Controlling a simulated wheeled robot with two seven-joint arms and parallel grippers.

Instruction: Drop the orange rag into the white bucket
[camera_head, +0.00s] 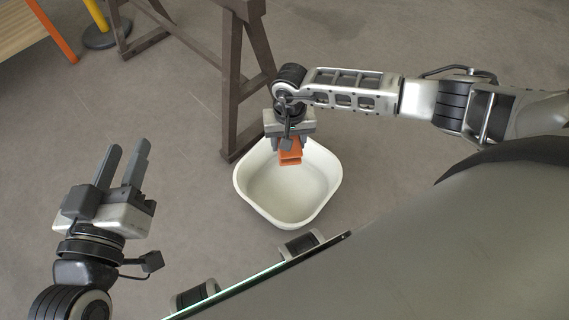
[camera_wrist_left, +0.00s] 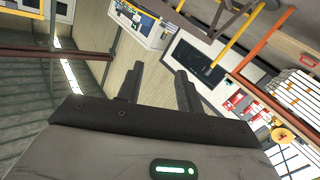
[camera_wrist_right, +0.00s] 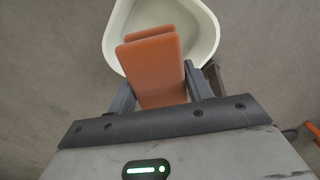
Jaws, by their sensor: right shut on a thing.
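The white bucket (camera_head: 288,208) is a wide, low, rounded-square tub standing on the floor; its inside looks empty. My right gripper (camera_head: 290,146) is shut on the orange rag (camera_head: 291,157), a folded piece that hangs over the far part of the bucket's opening. In the right wrist view the orange rag (camera_wrist_right: 155,68) sits between the fingers of the right gripper (camera_wrist_right: 160,90), with the white bucket (camera_wrist_right: 203,33) beyond and below it. My left gripper (camera_head: 126,162) is open and empty, pointing up, well to the left of the bucket. The left wrist view shows its fingers (camera_wrist_left: 157,88) apart with nothing between them.
A brown trestle leg (camera_head: 240,90) stands just behind the bucket, close to its far-left rim. A wooden-topped table with an orange leg (camera_head: 56,36) and a yellow post on a dark base (camera_head: 103,36) are at the top left. The floor between the left gripper and bucket is clear.

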